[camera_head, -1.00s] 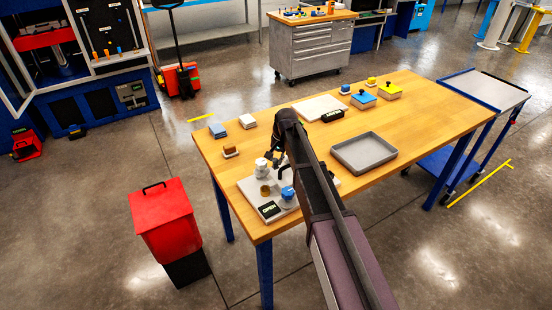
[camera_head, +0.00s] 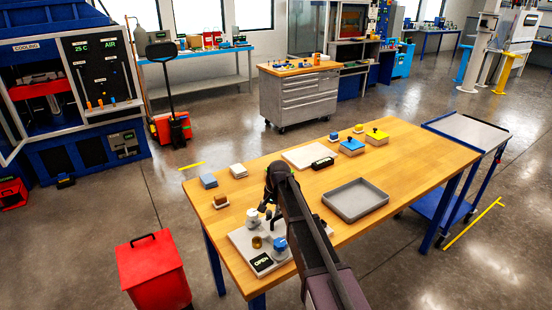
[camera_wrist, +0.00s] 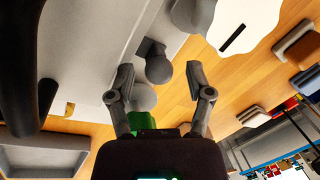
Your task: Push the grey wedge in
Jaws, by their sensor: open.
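My gripper (camera_head: 264,210) is over the pale fixture plate (camera_head: 240,238) at the table's near left corner. In the wrist view my gripper (camera_wrist: 160,72) is open, its two fingers spread. Between and beyond the fingertips shows a small dark grey block with a round grey knob (camera_wrist: 157,67), which may be the grey wedge; I cannot tell whether a finger touches it. A second round grey knob (camera_wrist: 141,97) is nearer the left finger. In the head view I cannot pick out the wedge; my arm hides part of the fixture.
The fixture bears a white knob (camera_head: 253,217), a brass cylinder (camera_head: 257,242), a blue knob (camera_head: 280,244) and an OPEN sign (camera_head: 261,262). A grey tray (camera_head: 356,201) lies to the right. Small blocks stand behind. A red bin (camera_head: 152,275) is left of the table.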

